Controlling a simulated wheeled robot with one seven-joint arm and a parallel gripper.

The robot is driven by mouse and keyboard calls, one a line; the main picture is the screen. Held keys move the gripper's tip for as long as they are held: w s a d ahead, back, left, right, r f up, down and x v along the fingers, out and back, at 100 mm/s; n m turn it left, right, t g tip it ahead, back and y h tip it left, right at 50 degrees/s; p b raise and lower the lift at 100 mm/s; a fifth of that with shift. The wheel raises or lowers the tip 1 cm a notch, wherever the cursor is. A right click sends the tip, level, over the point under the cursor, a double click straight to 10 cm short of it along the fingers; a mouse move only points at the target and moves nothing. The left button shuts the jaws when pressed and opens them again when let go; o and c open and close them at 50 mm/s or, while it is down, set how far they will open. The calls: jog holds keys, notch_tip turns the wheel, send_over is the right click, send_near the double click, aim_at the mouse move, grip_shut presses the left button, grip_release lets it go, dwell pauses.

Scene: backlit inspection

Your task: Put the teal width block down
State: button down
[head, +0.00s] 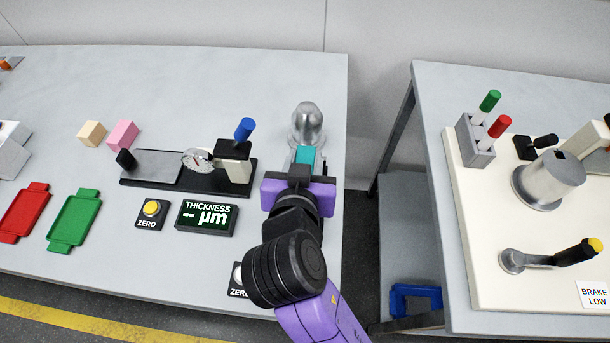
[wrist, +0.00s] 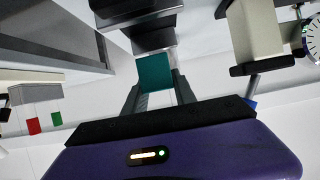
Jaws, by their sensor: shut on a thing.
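The teal width block (head: 305,154) is at the tip of my gripper (head: 304,164), near the right end of the left table. In the wrist view the teal block (wrist: 154,72) sits between the two grey fingers (wrist: 155,84), which are shut on it. A rounded metal fixture (head: 307,122) stands just beyond the block in the head view. Dark and grey parts lie close past the block in the wrist view. My gripper hides the block's lower part and what is under it, so I cannot tell whether it touches a surface.
A dial gauge stand (head: 232,160) with a blue handle is left of my gripper. The THICKNESS display (head: 207,217), a green tray (head: 74,219) and a red tray (head: 24,212) lie further left. Beige (head: 91,133) and pink (head: 123,134) blocks sit behind. A gap separates the right table (head: 440,90).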

jog(key=shift+f, duration=2.95)
jog(key=shift+f, duration=0.2)
jog(key=c, duration=1)
grip_release()
jog(key=shift+r, duration=0.15)
jog(key=v, duration=1.2)
jog(key=shift+b, duration=0.4)
jog(key=shift+a, duration=0.1)
